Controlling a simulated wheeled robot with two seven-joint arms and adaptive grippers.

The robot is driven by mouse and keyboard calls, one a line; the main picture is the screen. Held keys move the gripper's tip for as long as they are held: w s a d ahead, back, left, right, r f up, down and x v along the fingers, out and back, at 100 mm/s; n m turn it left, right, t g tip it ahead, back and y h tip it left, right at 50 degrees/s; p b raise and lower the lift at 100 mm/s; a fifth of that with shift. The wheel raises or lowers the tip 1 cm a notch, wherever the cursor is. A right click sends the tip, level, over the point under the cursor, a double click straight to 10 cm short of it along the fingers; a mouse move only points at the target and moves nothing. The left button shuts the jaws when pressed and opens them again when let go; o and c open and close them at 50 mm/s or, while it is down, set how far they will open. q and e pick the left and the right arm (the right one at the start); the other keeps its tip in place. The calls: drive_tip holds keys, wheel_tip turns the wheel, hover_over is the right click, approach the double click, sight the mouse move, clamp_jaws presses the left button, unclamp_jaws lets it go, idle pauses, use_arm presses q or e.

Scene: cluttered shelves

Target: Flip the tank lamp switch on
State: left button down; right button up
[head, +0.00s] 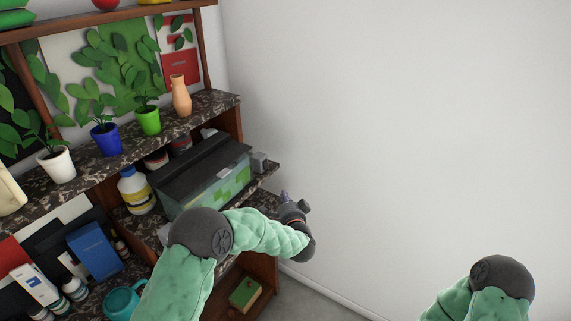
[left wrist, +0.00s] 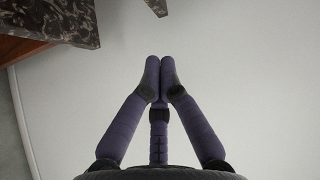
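The tank (head: 222,187), a box with a dark lid and a pale green side with brighter green patches, stands on the middle shelf. A small grey box (head: 259,162) sits at its right end; I cannot tell whether it is the lamp switch. My left gripper (head: 284,195) is just off the shelf's right end, below and right of the grey box, apart from it. In the left wrist view its fingers (left wrist: 160,68) are together with nothing between them. Neither tank nor switch shows in that view. My right gripper is out of view; only part of that arm shows.
The marble shelf above (head: 210,107) holds an orange vase (head: 181,95) and potted plants. A white and yellow bottle (head: 135,190) stands left of the tank. A marble shelf edge (left wrist: 70,20) shows at upper left in the wrist view. The space beside the white wall (head: 400,130) is free.

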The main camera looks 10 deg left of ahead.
use_arm(q)
drive_tip(key=r, duration=0.2)
drive_tip(key=w, duration=0.1)
drive_tip(key=shift+d+r+t+y, duration=0.3)
drive_tip(key=shift+d+r, duration=0.05)
drive_tip(key=shift+r, duration=0.05)
drive_tip(key=b, duration=0.2)
approach(266, 165)
drive_tip(key=w+d+f, duration=0.1)
drive_tip(key=w+d, duration=0.2)
drive_tip(key=w, duration=0.2)
drive_tip(key=shift+w+a+f+b, duration=0.15)
drive_tip(key=shift+w+a, duration=0.2)
drive_tip(key=shift+a, duration=0.35)
drive_tip(key=shift+w+a+b, duration=0.1)
drive_tip(key=shift+w+a, duration=0.25)
drive_tip(key=shift+a, duration=0.35)
drive_tip(key=shift+w+a+f+b, duration=0.15)
drive_tip(key=shift+w+a, duration=0.2)
drive_tip(key=shift+a, duration=0.35)
drive_tip(key=shift+r, duration=0.1)
